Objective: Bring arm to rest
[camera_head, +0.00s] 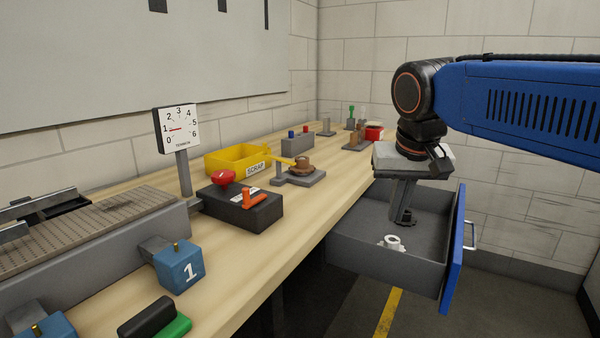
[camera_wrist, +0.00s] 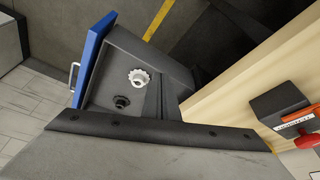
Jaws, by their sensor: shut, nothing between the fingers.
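My gripper (camera_head: 401,219) points straight down over the open grey drawer (camera_head: 375,262) in the head view. Its fingers are shut with nothing between them. A white toothed ring (camera_head: 391,242) lies on the drawer floor just in front of and left of the fingertips. The wrist view shows the white ring (camera_wrist: 140,78) and a small dark round part (camera_wrist: 122,102) beside it in the drawer. The fingertips are not distinct in the wrist view; the grey gripper body fills its lower part.
The drawer's blue front (camera_head: 455,250) with a metal handle sticks out right of the wooden bench (camera_head: 250,260). On the bench stand a yellow scrap bin (camera_head: 225,160), a black box with red knob (camera_head: 240,207), a dial gauge (camera_head: 178,130) and a blue block marked 1 (camera_head: 180,268).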

